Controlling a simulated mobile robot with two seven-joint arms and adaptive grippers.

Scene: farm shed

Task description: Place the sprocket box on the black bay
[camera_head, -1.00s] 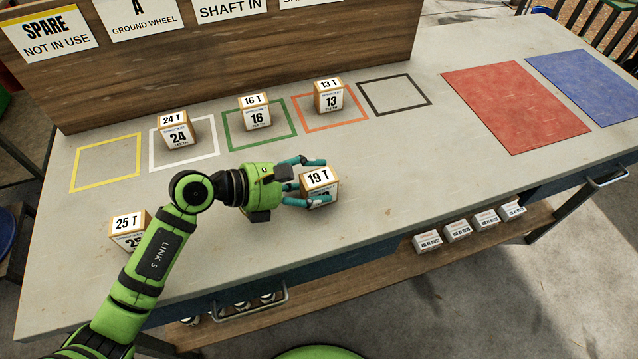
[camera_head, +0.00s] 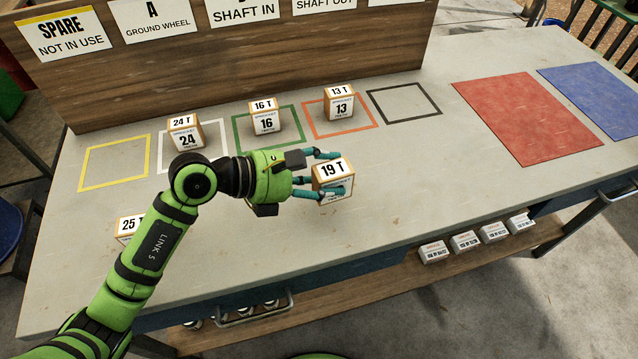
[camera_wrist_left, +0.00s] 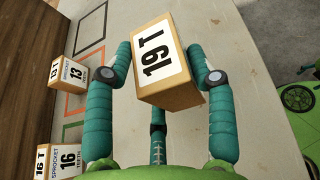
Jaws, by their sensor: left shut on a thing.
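My left gripper (camera_head: 322,175) is shut on the 19 T sprocket box (camera_head: 333,181), a small box with a white label on top. The fingers wrap both sides of it, also seen in the left wrist view, where the box (camera_wrist_left: 166,62) sits between the fingers. It seems to be held just above the table; the gap is hard to judge. The black bay (camera_head: 404,121) is a black square outline at the right end of the bay row, empty. It lies up and to the right of the gripper. My right gripper is in neither view.
Sprocket boxes 24 T (camera_head: 186,133), 16 T (camera_head: 265,119) and 13 T (camera_head: 340,103) stand in the white, green and orange bays. The yellow bay (camera_head: 114,186) is empty. Box 25 T (camera_head: 130,225) is partly behind my arm. A red mat (camera_head: 528,117) lies to the right.

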